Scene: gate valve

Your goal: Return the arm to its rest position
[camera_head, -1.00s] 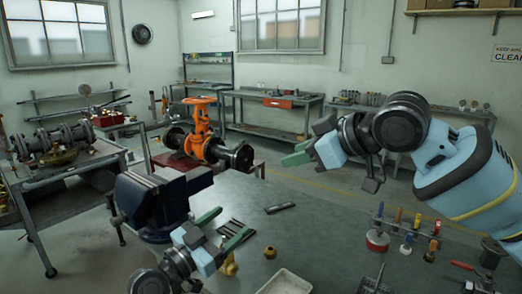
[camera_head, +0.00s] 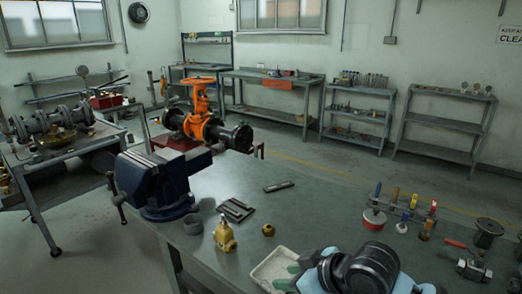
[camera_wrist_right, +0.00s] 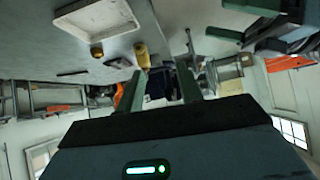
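My right gripper (camera_head: 284,277) is low in the head view, at the bench's front edge near the white tray (camera_head: 272,268). In the right wrist view its two green fingers (camera_wrist_right: 160,90) stand apart with nothing between them. My left gripper is out of the head view. Green fingers that look like those of my left gripper (camera_wrist_right: 240,19) show at the upper right of the right wrist view, apart and empty. The orange gate valve (camera_head: 203,115), with its handwheel on top, stands on a red stand behind the bench.
A blue vise (camera_head: 165,185) stands at the bench's left end. A brass valve (camera_head: 224,236), a brass nut (camera_head: 268,230) and a flat dark part (camera_head: 236,210) lie near it. A screwdriver rack (camera_head: 405,214) stands at the right. The middle of the bench (camera_head: 320,210) is clear.

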